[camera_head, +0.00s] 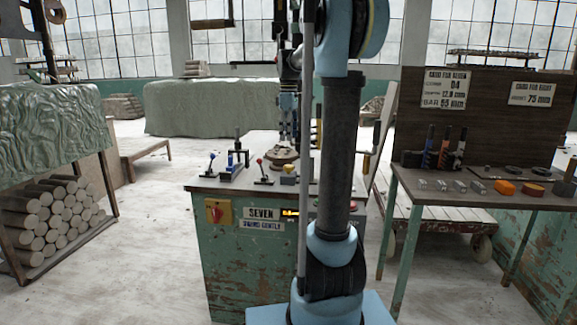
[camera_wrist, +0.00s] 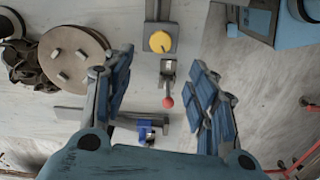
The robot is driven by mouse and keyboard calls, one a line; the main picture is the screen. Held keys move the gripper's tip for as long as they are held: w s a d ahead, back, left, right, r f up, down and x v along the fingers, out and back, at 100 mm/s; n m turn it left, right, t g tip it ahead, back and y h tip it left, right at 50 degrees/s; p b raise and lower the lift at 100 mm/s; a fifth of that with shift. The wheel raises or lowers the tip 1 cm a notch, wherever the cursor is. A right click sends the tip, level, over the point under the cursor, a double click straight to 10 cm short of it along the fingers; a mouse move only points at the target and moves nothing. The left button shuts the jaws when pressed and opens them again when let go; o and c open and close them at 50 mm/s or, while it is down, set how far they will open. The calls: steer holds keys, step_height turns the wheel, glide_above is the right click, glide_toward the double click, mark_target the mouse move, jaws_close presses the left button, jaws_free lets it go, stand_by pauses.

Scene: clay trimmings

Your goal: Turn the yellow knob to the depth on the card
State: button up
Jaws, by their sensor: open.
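The yellow knob (camera_wrist: 160,42) shows in the wrist view, round with a dark mark, on a grey block on a bar. In the head view a small block with a yellowish top (camera_head: 289,175) stands on the bench top. My gripper (camera_wrist: 160,75) is open and empty above the bench, its blue-padded fingers spread left and right. The knob lies beyond the fingertips, between them in the picture, apart from both. A card (camera_head: 445,90) on the brown board seems to read 04, 12.0 mm and 55 mm; its print is small.
A red-balled lever (camera_wrist: 168,102) and a blue fitting (camera_wrist: 146,132) lie between the fingers in the wrist view. A round disc (camera_wrist: 73,58) lies at left. The green cabinet (camera_head: 250,270) carries a red switch (camera_head: 214,211). A side table (camera_head: 480,190) holds loose parts.

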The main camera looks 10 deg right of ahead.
mark_target(289, 165)
step_height(289, 165, down, 13)
steer(key=shift+r, duration=0.15)
stand_by(0.4)
steer(key=c, duration=1)
